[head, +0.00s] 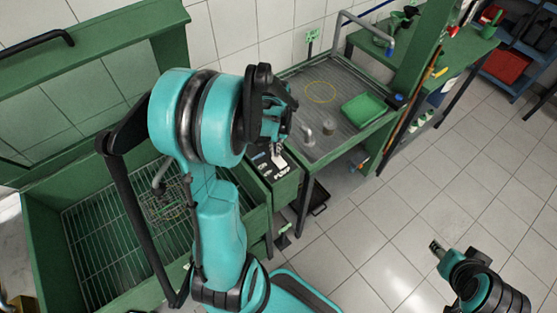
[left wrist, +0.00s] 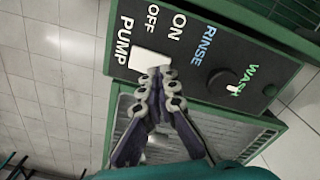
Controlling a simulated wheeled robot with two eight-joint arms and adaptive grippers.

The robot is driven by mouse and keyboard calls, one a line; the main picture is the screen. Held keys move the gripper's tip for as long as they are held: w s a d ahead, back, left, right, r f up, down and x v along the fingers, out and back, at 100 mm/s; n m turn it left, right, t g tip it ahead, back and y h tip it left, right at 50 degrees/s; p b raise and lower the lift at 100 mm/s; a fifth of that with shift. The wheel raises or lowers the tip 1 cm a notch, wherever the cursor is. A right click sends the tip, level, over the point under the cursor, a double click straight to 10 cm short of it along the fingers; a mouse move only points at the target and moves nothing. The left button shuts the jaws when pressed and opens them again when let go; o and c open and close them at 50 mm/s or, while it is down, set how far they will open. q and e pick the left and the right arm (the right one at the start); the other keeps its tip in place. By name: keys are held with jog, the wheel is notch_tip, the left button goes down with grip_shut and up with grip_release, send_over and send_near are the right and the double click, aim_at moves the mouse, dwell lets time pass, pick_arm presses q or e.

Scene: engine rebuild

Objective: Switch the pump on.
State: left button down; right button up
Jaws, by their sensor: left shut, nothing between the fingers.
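The dark control panel (left wrist: 195,45) fills the upper part of the left wrist view and is lettered PUMP, OFF, ON, RINSE and WASH. A white pump switch (left wrist: 148,60) sits beside the PUMP, OFF and ON lettering. My left gripper (left wrist: 157,78) is shut and empty, its fingertips overlapping the lower edge of the switch; whether they touch it I cannot tell. In the head view the panel (head: 284,173) is partly hidden below my left gripper (head: 278,140). My right gripper (head: 436,247) hangs at the lower right, far from the panel; its finger opening is unclear.
A black knob (left wrist: 222,82) with a white mark sits near RINSE and WASH. A green sink bench (head: 335,75) holding a green tray (head: 364,109) adjoins the panel. An open green cabinet with a wire rack (head: 110,235) stands left. The tiled floor (head: 400,205) at right is clear.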

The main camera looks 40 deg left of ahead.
pick_arm(q)
jog(key=shift+f+b, duration=0.95)
jog(key=shift+f, duration=0.15)
dwell(0.5)
jog(key=shift+r, duration=0.1)
jog(key=shift+r+p, duration=2.65)
jog(key=shift+r, duration=0.85)
jog(key=shift+d, duration=0.1)
jog(key=s+d+m+t+b, duration=0.1)
jog(key=s+d+t+b, duration=0.2)
jog(key=d+b, duration=0.2)
jog(key=s+d+m+t+b, duration=0.1)
jog(key=s+d+t+b, duration=0.2)
jog(key=d, duration=0.9)
jog(key=t+b, duration=0.1)
jog(key=b, duration=0.2)
jog(key=shift+s+d+r+m, duration=0.2)
jog(key=shift+s+r+m, duration=0.05)
jog(key=shift+s+m, duration=0.15)
